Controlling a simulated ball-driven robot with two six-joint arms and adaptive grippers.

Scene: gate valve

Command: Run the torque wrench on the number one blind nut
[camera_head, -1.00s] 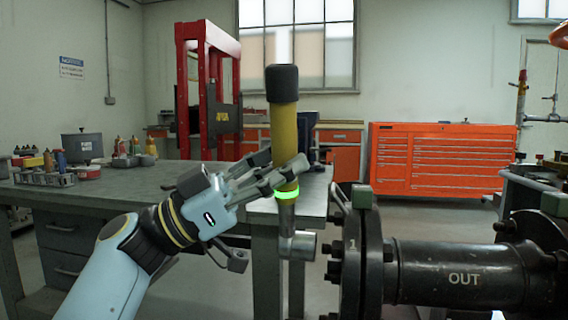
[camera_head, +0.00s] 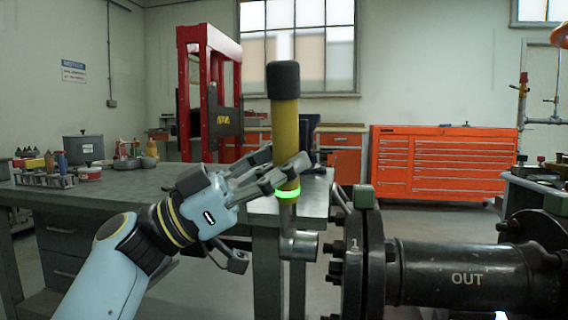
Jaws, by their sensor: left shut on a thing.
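The torque wrench (camera_head: 285,125) stands upright, with a black end cap, a yellow body, a lit green ring and a grey metal head (camera_head: 298,245) at the bottom. My left gripper (camera_head: 290,172) is shut on its yellow body just above the green ring. The head's socket points right, toward the bolts on the left face of the black flange (camera_head: 362,262), with a small gap showing. The right gripper is not in view.
The black pipe (camera_head: 460,275) marked "OUT" runs right from the flange. A grey workbench (camera_head: 130,188) with bottles and a pot stands behind my left arm. A red press frame (camera_head: 205,90) and an orange tool cabinet (camera_head: 440,160) stand farther back.

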